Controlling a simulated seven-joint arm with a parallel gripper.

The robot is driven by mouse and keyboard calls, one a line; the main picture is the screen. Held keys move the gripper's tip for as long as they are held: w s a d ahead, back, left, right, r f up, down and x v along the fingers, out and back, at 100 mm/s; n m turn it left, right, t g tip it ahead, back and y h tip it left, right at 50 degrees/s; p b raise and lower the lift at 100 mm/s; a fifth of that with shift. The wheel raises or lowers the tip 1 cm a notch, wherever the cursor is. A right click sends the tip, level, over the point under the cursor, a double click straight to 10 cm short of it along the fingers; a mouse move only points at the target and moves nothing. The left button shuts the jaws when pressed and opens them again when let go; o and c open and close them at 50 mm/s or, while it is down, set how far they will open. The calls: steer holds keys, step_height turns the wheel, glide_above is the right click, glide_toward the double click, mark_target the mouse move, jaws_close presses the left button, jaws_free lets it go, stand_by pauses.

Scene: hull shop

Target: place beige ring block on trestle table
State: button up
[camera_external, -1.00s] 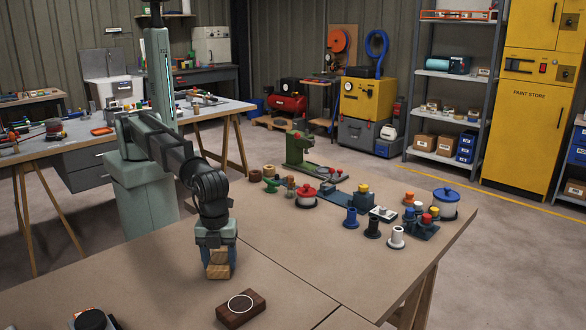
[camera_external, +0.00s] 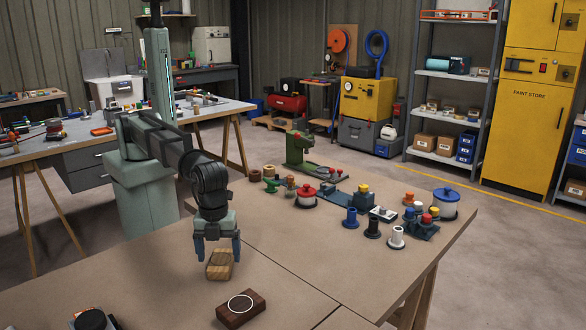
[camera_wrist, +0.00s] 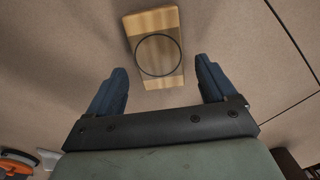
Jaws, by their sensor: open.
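A beige wooden block with a dark ring on its face (camera_external: 219,265) rests on the brown trestle table (camera_external: 290,262). It also shows in the wrist view (camera_wrist: 156,50), just beyond the fingertips. My gripper (camera_external: 217,256) is open and empty, with its blue fingers above the block and apart from it. In the wrist view the gripper's two fingers (camera_wrist: 161,75) are spread wide with nothing between them.
A dark brown block with a white ring (camera_external: 240,309) lies in front and to the right of the beige block. Several spools, pots and knobs, among them a red-lidded pot (camera_external: 306,196) and a white spool (camera_external: 396,238), stand towards the back right. The table around the beige block is bare.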

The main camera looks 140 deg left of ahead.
mark_target(220, 262)
step_height(220, 262, up, 10)
stand_by(0.5)
